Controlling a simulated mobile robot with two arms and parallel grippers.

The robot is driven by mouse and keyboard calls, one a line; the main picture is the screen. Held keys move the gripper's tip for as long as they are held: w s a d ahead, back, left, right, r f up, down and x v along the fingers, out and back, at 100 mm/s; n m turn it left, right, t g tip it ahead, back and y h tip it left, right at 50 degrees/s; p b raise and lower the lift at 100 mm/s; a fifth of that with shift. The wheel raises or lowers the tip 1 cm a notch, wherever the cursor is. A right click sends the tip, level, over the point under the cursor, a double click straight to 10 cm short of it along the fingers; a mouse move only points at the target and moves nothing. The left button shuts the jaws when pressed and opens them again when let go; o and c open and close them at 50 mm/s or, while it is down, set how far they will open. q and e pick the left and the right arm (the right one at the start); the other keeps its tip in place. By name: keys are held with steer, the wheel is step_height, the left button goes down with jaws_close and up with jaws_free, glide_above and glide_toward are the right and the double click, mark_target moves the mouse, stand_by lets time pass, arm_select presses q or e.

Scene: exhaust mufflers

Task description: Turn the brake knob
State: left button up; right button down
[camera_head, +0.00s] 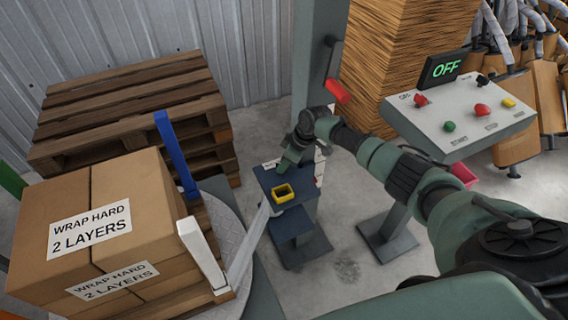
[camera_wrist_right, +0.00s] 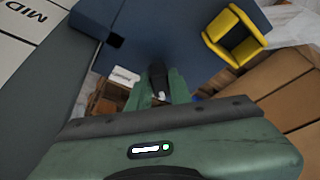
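My right gripper (camera_head: 291,160) points down at the top of a dark blue stand (camera_head: 302,189), just behind a yellow-rimmed opening (camera_head: 284,193). The wrist view shows the gripper's end (camera_wrist_right: 158,90) over the blue top, with a small dark part at its tip. I cannot tell whether that part is the brake knob or a finger, or whether the fingers are open. I cannot make out the brake knob for sure; the gripper may hide it. The yellow-rimmed part (camera_wrist_right: 236,38) is apart from the gripper there. My left gripper is not in view.
A control panel (camera_head: 460,112) with coloured buttons and an OFF display (camera_head: 442,68) is at the right. Stacked pallets (camera_head: 130,105) are behind. Floor (camera_head: 350,265) in front of the stand is clear.

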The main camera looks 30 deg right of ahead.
steer(key=shift+r+m+p, duration=0.15)
steer(key=shift+m+p, duration=0.45)
steer(key=shift+p, duration=0.35)
steer(key=m+h+p, duration=0.1)
steer(key=m+p, duration=0.3)
steer(key=shift+s+a+r+t+h+p, duration=0.1)
steer(key=shift+a+t+h+p, duration=0.1)
steer(key=shift+t+h+p, duration=0.2)
steer(key=m+h+p, duration=0.1)
steer(key=m+p, duration=0.1)
steer(key=m, duration=0.1)
steer(key=shift+a+m+p, duration=0.1)
steer(key=shift+m+p, duration=0.2)
steer(key=shift+m, duration=0.1)
steer(key=m, duration=0.1)
steer(key=m+h+p, duration=0.1)
steer(key=shift+a+f+m, duration=0.1)
steer(key=shift+f+m, duration=0.1)
steer(key=shift+m, duration=0.1)
steer(key=shift+m+h, duration=0.5)
steer(key=shift+m, duration=0.4)
steer(key=shift+f+m+g+h, duration=0.15)
steer(key=shift+m+g+h, duration=0.15)
steer(key=shift+m, duration=0.6)
steer(key=shift+m+g+h+b, duration=0.35)
steer(key=shift+m+b, duration=0.4)
steer(key=shift+m, duration=0.75)
